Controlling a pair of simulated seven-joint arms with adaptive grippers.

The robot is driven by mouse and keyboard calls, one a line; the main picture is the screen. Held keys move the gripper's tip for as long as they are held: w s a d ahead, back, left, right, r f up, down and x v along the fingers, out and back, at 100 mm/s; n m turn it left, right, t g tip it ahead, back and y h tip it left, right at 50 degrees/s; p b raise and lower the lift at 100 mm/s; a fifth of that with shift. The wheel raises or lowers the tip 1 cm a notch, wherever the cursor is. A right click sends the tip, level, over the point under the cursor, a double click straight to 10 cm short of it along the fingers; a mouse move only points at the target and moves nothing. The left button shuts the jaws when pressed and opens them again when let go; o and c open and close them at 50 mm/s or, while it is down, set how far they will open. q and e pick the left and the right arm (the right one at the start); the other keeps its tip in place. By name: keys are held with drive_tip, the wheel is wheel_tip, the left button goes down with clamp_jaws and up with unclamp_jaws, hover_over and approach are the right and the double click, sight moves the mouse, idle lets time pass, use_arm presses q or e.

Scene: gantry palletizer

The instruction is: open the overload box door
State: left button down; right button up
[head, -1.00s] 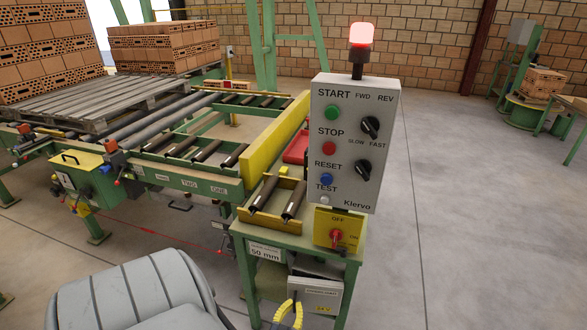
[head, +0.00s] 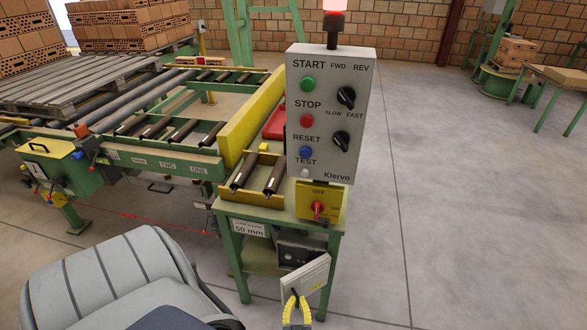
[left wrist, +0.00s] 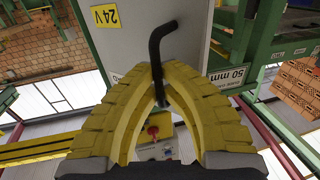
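The overload box (head: 300,252) sits under the control table. Its light grey door (head: 308,273), with a yellow 24 V label, stands partly open, its left edge swung out towards me. In the left wrist view the door (left wrist: 140,45) fills the top middle, with a bent black handle (left wrist: 155,45) on it. My left gripper (head: 297,301) is at the door's left edge. In the wrist view its yellow fingers (left wrist: 160,72) close in on both sides of the handle, which runs between their tips. The box's inside is mostly hidden. My right gripper is not in view.
The control panel (head: 330,115) with a lit red lamp rises above the green table (head: 270,210). A yellow switch plate (head: 320,200) sits above the box. A grey seat (head: 110,280) is at the lower left. The floor on the right is clear.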

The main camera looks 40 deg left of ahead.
use_arm(q)
drive_tip(key=shift+s+d+f, duration=0.1)
drive_tip(key=shift+s+d, duration=0.1)
drive_tip(key=shift+s, duration=0.05)
drive_tip(key=c, duration=1.8)
unclamp_jaws()
drive_tip(key=shift+o, duration=1.4)
drive_tip(key=shift+w, duration=0.15)
